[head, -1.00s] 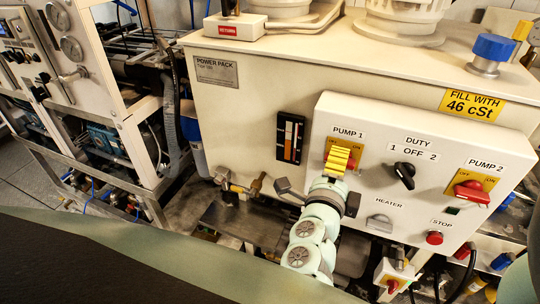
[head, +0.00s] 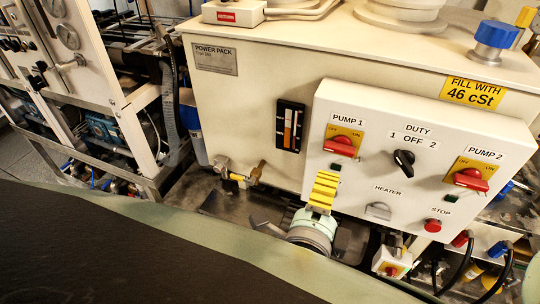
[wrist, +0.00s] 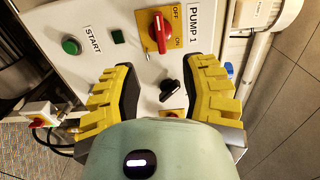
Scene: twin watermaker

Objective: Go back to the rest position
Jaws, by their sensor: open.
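My gripper (head: 323,190) is in the lower middle of the head view, in front of the white control box (head: 400,125) and below the PUMP 1 switch. In the wrist view its two yellow ribbed fingers (wrist: 165,72) are spread wide with nothing between them gripped. The PUMP 1 switch, a red handle on a yellow plate (head: 342,145), is apart from the fingers; it also shows in the wrist view (wrist: 158,32). My pale green arm is mostly foreshortened behind the gripper in the head view.
The black DUTY knob (head: 404,160), red PUMP 2 switch (head: 470,179) and red STOP button (head: 432,225) sit on the box. A small box with a red switch (head: 391,264) hangs below. A pipe with a brass valve (head: 240,177) is left of my gripper.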

